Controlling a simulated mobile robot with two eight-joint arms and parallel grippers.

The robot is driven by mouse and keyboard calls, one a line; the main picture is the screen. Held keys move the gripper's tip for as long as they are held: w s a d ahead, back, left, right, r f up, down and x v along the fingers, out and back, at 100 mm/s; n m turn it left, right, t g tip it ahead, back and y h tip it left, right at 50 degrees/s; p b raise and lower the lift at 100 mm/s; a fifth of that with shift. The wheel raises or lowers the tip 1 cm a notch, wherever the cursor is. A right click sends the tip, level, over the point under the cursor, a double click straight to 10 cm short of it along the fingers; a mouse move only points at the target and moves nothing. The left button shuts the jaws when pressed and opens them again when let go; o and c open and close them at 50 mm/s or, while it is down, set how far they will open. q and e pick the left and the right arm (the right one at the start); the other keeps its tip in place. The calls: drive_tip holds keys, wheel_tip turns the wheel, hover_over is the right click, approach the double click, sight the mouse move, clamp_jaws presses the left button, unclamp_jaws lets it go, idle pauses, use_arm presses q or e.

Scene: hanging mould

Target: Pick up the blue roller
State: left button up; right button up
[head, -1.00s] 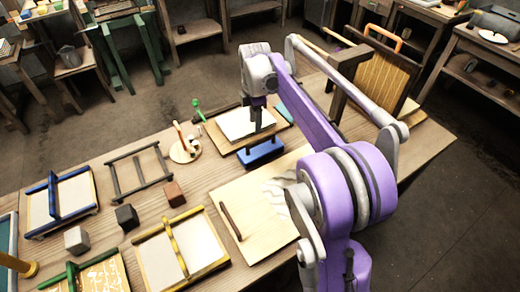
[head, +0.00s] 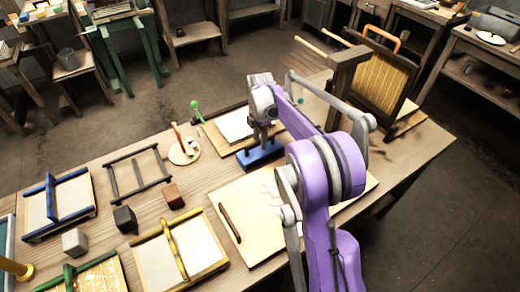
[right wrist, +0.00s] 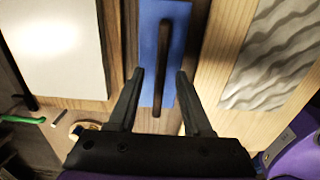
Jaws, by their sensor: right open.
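The blue roller (head: 262,156) looks like a flat blue block with a dark bar handle on top. It rests on the wooden table, beside the board with a white sheet. My right gripper (head: 262,136) points down just above it. In the right wrist view the blue roller (right wrist: 151,35) lies ahead of the open right gripper (right wrist: 160,73). Its dark handle (right wrist: 163,50) runs lengthwise between the two fingers, and no finger visibly closes on it. The gripper hides part of the roller in the head view. My left gripper is not in view.
A board with a white sheet (head: 234,124) lies behind the roller and a pale wooden board (head: 245,220) in front. A round stand (head: 184,152) with small tools stands to the left. A dark upright frame (head: 385,70) stands at the right.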

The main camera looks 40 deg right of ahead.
drive_tip(key=shift+f, duration=0.6)
clamp_jaws()
